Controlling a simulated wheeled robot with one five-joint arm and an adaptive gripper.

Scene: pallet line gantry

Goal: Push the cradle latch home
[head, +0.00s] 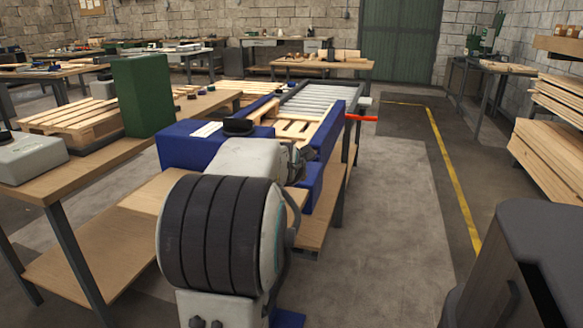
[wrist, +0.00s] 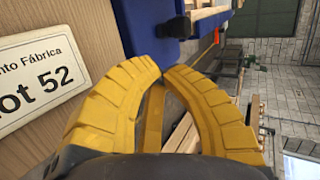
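The blue cradle (head: 188,153) stands around a wooden pallet (head: 297,129) in the head view, partly hidden by my arm. A red handle (head: 362,118) sticks out from its right side near the far end; I cannot tell whether it is the latch. In the wrist view a blue panel (wrist: 146,38) carries a black knob-like part (wrist: 177,27) at the top. My gripper (wrist: 163,72) shows there as two yellow fingers curved inward, tips almost together, with nothing held. The tips appear below the panel and apart from it. In the head view my arm hides the gripper.
A white sign (wrist: 38,80) lies on the wooden surface at left in the wrist view. In the head view a roller conveyor (head: 305,99) lies beyond the cradle. A green block (head: 143,95) stands on the left bench. Open floor (head: 395,200) lies to the right.

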